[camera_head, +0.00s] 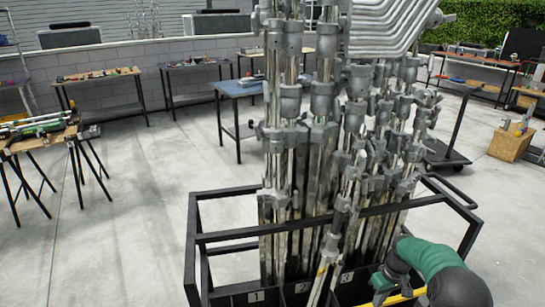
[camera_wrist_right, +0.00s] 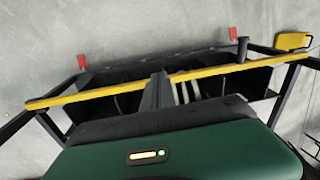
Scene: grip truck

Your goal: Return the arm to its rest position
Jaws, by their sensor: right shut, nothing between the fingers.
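My right arm (camera_head: 435,262), green and black, comes in at the lower right of the head view. My right gripper (camera_head: 381,284) is at its end, beside the front right part of the black cart (camera_head: 232,236). It is shut and holds nothing. The wrist view shows a green housing (camera_wrist_right: 190,158) with a small light, in front of the cart's frame with its yellow strip (camera_wrist_right: 95,95). The fingertips are hard to make out there. My left gripper is not in view.
Metal stands (camera_head: 322,100) fill the numbered cart bays, and one leans forward near the front. Grey bent tubes (camera_head: 395,25) reach over the upper right. Tool tables (camera_head: 95,76) stand along the back and left. The concrete floor (camera_head: 120,230) at left is clear.

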